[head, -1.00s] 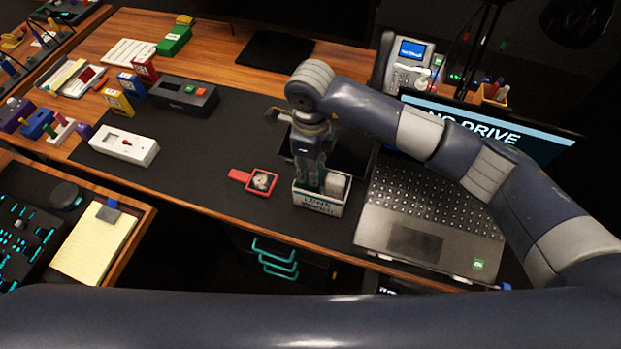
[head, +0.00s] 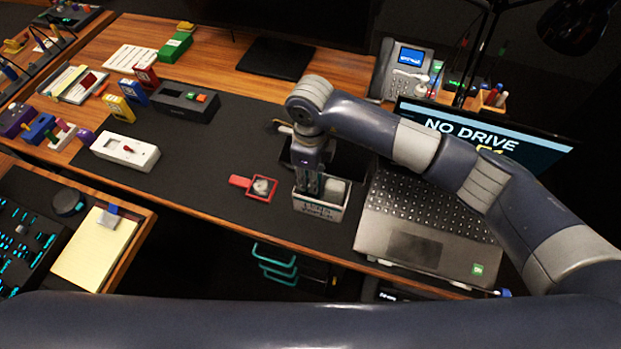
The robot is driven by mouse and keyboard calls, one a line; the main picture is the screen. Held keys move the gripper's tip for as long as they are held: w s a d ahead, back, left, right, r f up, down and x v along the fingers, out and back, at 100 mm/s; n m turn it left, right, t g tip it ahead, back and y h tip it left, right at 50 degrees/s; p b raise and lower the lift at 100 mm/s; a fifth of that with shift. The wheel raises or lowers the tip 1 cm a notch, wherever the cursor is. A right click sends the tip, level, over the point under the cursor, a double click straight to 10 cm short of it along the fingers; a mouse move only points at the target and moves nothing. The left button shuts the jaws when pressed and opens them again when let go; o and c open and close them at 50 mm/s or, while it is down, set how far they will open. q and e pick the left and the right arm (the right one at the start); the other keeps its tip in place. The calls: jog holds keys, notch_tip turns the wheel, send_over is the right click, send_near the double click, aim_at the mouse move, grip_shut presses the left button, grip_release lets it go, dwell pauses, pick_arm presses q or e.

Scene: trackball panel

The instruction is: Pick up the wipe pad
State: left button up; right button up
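A small white box (head: 318,210) with dark lettering on its front stands at the mat's front edge, left of the laptop. A pale grey-white block (head: 336,189), which may be the wipe pad, shows inside its right part. My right gripper (head: 308,188) points straight down into the left part of this box, beside the pale block. Its fingertips are hidden behind the box's front wall, so I cannot tell whether they are open or hold anything. My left gripper is out of view.
A red-framed piece with a round grey centre (head: 262,187) lies just left of the box. The laptop (head: 418,246) stands close on the right. A dark tray (head: 350,160) is behind.

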jog(key=shift+r, duration=0.45)
notch_tip(320, 180, up, 16)
jog(key=r+b, duration=0.1)
jog(key=b, duration=0.2)
jog(key=s+d+f+n, duration=0.3)
jog(key=s+d+n, duration=0.2)
jog(key=d+n, duration=0.4)
jog(key=s+d+f+n, duration=0.3)
jog(key=s+d+n, duration=0.2)
jog(key=d+n, duration=0.5)
jog(key=n, duration=0.2)
jog(key=shift+d+f+n, duration=0.2)
jog(key=shift+f+n, duration=0.1)
jog(key=shift+f, duration=0.1)
